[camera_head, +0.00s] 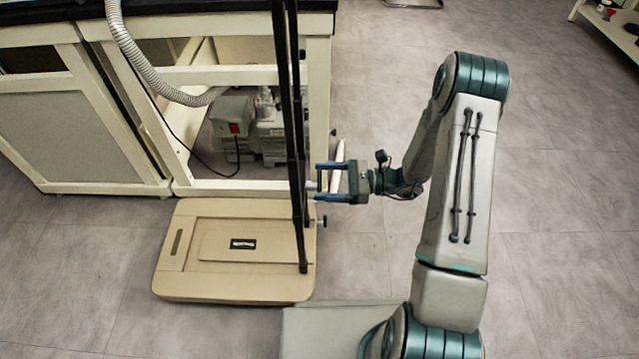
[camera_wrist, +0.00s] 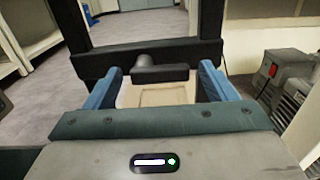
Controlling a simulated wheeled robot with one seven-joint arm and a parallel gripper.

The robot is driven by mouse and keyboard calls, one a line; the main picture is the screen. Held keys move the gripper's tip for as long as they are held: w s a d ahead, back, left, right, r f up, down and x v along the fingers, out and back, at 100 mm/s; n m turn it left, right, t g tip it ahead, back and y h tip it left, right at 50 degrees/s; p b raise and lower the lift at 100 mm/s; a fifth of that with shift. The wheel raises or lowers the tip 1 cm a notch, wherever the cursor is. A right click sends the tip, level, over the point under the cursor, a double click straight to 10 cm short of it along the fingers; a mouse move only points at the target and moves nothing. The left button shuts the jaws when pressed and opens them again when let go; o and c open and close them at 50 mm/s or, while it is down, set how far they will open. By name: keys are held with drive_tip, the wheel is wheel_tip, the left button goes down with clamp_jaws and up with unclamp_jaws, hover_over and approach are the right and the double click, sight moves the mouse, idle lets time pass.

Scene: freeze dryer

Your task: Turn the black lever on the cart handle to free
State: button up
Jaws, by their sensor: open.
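The cart has a beige platform (camera_head: 190,285) on the floor and a tall black handle (camera_head: 297,130) rising from its right side. In the wrist view, the black lever (camera_wrist: 160,73) sticks out from the handle's dark crossbar (camera_wrist: 95,65), its bar lying roughly level across the picture. My gripper (camera_head: 319,181) is open at the right of the handle, with its fingers pointing at it. In the wrist view, the blue fingers of my gripper (camera_wrist: 161,72) stand at either side of the lever, with gaps between. The lever is not clearly visible in the head view.
A cream bench frame (camera_head: 318,100) stands behind the cart, with a grey pump (camera_head: 232,122) under it. A ribbed hose (camera_head: 150,75) hangs over the bench's front. The floor (camera_head: 560,170) at the right is open.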

drive_tip(key=shift+a, duration=0.9)
drive_tip(key=c, duration=1)
